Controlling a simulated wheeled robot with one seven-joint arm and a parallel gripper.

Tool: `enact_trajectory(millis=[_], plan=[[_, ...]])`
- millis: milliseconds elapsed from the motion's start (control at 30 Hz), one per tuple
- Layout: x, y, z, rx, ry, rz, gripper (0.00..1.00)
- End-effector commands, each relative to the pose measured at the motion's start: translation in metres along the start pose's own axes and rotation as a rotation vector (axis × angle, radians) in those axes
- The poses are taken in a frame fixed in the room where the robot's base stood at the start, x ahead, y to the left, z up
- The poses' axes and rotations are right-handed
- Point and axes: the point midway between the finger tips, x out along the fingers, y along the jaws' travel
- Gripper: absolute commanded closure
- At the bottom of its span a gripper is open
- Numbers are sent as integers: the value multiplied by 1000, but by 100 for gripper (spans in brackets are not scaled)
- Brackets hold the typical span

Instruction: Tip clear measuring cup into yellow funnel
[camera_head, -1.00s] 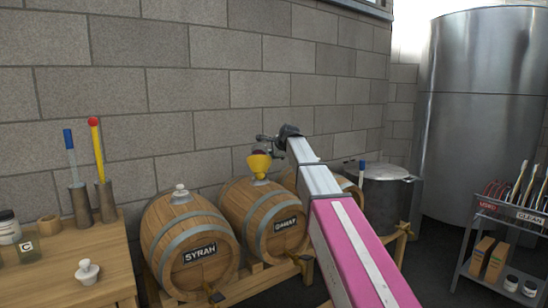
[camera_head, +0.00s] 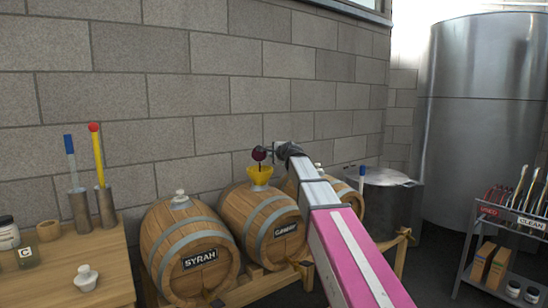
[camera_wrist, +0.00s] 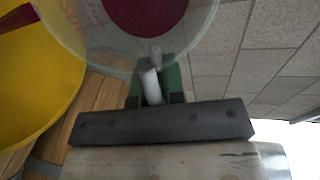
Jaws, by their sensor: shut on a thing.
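The clear measuring cup (camera_head: 259,153) is tilted above the yellow funnel (camera_head: 260,175), with dark red liquid in it. A thin dark red stream runs from the cup down to the funnel. The funnel stands upright on top of the Gamay barrel (camera_head: 262,220). My gripper (camera_head: 272,151) is just right of the cup, shut on its handle. In the wrist view the cup's clear wall (camera_wrist: 100,45) and red markings show at the top, and the gripper (camera_wrist: 155,85) holds its pale handle. The funnel (camera_wrist: 40,85) fills the left, with red at its upper edge.
The Syrah barrel (camera_head: 190,247) stands left of the Gamay barrel, with another partly hidden behind my arm. A wooden table (camera_head: 75,270) is at left. A steel pot (camera_head: 390,205) and a cart (camera_head: 500,250) are at right. The block wall is close behind.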

Motion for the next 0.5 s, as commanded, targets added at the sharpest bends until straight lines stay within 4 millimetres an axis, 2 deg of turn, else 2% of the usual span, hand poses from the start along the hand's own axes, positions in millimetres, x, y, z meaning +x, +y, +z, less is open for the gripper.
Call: enact_trajectory(millis=[500], plan=[[-11, -9, 4, -72, -3, -234, 100]])
